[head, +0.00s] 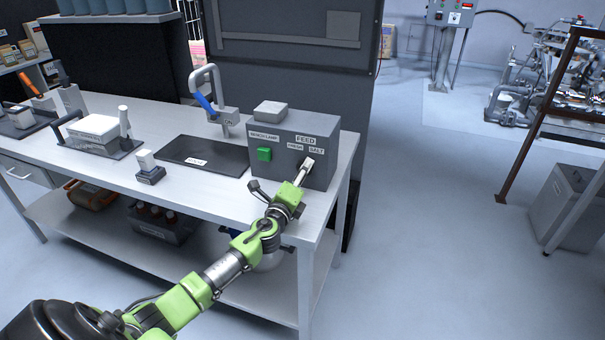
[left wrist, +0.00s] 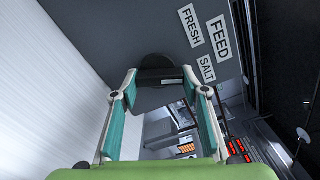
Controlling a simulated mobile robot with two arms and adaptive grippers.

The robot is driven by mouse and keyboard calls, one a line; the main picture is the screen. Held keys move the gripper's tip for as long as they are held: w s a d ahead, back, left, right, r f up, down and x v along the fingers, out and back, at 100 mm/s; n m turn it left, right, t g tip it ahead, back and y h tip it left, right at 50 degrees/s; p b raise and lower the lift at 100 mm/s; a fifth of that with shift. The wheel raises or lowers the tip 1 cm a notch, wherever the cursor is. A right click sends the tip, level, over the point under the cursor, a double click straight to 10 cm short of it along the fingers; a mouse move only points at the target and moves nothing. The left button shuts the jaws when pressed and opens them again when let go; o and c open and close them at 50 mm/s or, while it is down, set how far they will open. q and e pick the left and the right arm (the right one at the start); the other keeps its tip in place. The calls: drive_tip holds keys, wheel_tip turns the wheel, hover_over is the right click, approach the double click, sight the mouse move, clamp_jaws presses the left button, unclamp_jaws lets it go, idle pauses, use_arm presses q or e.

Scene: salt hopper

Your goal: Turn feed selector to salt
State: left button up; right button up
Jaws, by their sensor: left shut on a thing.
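The grey control box (head: 262,133) stands at the right end of the bench. Its front carries a FEED label (head: 306,140), with FRESH (head: 295,147) to the left and SALT (head: 316,150) to the right below it. My left gripper (head: 307,166) is at the box front just below these labels. In the left wrist view the dark feed selector (left wrist: 158,76) is between my left fingers, which are shut on it. My fingers cover the selector in the head view, and I cannot tell which label it points to. My right gripper is not in view.
A green bench-lamp button (head: 264,154) is on the same box, left of my gripper. A blue-handled lever (head: 205,101) marked ON, a dark mat (head: 203,156) and a small white-topped block (head: 148,168) are to the left on the bench (head: 205,190).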

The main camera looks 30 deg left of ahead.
use_arm(q)
drive_tip(key=shift+f+m, duration=0.1)
drive_tip(key=shift+m, duration=1.1)
drive_tip(key=o, duration=1.1)
drive_tip(key=v, duration=1.2)
drive_tip(key=shift+s, duration=0.1)
drive_tip(key=shift+f, duration=0.15)
